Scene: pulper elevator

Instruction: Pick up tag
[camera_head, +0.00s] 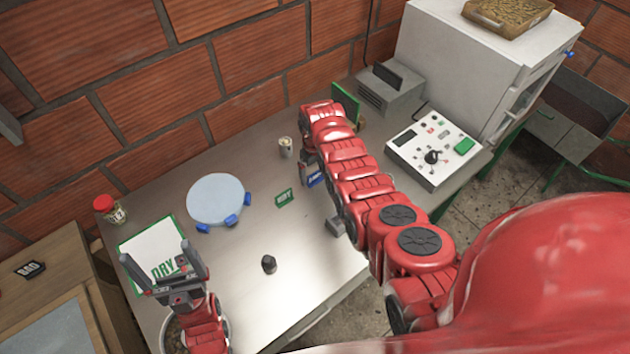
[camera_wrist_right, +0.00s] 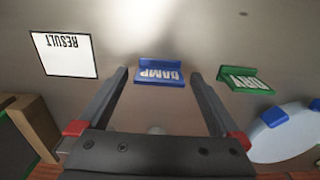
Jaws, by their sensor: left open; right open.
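A blue tag reading DAMP (camera_wrist_right: 160,75) stands on the metal table between and just past the fingertips of my right gripper (camera_wrist_right: 158,82) in the right wrist view. That gripper is open and empty. In the head view the blue tag (camera_head: 315,181) shows partly behind my right arm, and the right fingers are mostly hidden. A green tag reading DRY (camera_wrist_right: 246,80) stands beside the blue one; it also shows in the head view (camera_head: 285,198). A black tag reading BAD (camera_head: 30,269) lies on the wooden box at left. My left gripper (camera_head: 170,259) is open over the DRY sheet.
A pale blue round plate (camera_head: 216,198) with blue feet, a red-lidded jar (camera_head: 109,209), a small canister (camera_head: 285,147) and a dark knob-like object (camera_head: 269,264) stand on the table. A control panel (camera_head: 433,149) is at right. A white RESULT card (camera_wrist_right: 64,54) shows in the wrist view.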

